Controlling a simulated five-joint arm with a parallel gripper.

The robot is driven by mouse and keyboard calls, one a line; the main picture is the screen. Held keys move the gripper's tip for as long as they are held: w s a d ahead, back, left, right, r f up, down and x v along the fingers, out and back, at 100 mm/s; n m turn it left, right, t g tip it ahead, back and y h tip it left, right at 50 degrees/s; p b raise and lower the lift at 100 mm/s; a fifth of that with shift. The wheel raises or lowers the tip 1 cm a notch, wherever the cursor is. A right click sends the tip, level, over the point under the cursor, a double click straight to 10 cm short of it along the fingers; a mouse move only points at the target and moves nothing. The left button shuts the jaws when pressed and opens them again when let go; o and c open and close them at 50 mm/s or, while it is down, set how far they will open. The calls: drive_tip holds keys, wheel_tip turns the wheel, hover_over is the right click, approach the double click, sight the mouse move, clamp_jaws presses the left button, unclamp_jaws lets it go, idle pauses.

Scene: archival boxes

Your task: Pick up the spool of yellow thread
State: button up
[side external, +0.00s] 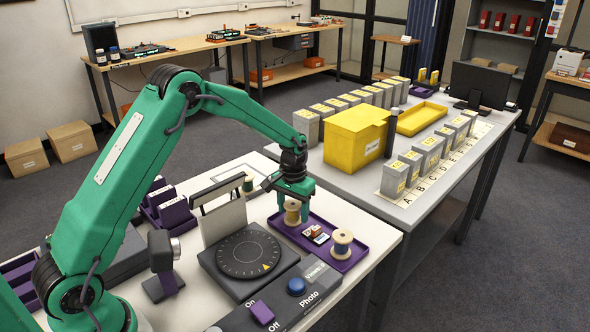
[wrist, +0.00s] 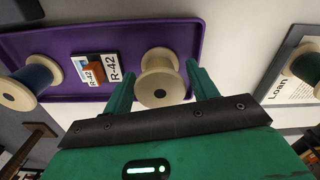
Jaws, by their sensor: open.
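A wooden spool with pale yellowish thread (side external: 292,214) stands upright on the purple tray (side external: 364,240), at its left end in the side view. In the wrist view this spool (wrist: 158,78) sits between the two fingers, its top flange facing the camera. My gripper (side external: 295,206) is open, with one green finger on each side of the spool. In the wrist view the gripper (wrist: 161,84) shows gaps beside the spool; I cannot tell whether either finger touches it.
A spool of blue thread (side external: 342,244) and R-42 labels (side external: 317,235) share the tray. A dark green spool (side external: 248,183) stands by the loan card (wrist: 298,84). A photo turntable (side external: 246,256) is close by.

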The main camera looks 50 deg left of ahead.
sight(293, 203)
drive_tip(key=c, duration=0.8)
drive_tip(key=shift+r, duration=0.1)
drive_tip(key=shift+r, duration=0.45)
wheel_tip(293, 203, up, 3)
drive_tip(key=shift+r, duration=0.15)
drive_tip(key=s+d+r, duration=0.1)
drive_tip(key=d+r, duration=0.1)
drive_tip(key=d, duration=0.1)
drive_tip(key=s+d+r, duration=0.2)
drive_tip(key=d, duration=0.2)
drive_tip(key=s+d+r, duration=0.2)
drive_tip(key=d, duration=0.1)
drive_tip(key=shift+s+d+r, duration=0.1)
drive_tip(key=shift+d+r, duration=0.15)
drive_tip(key=shift+r, duration=0.05)
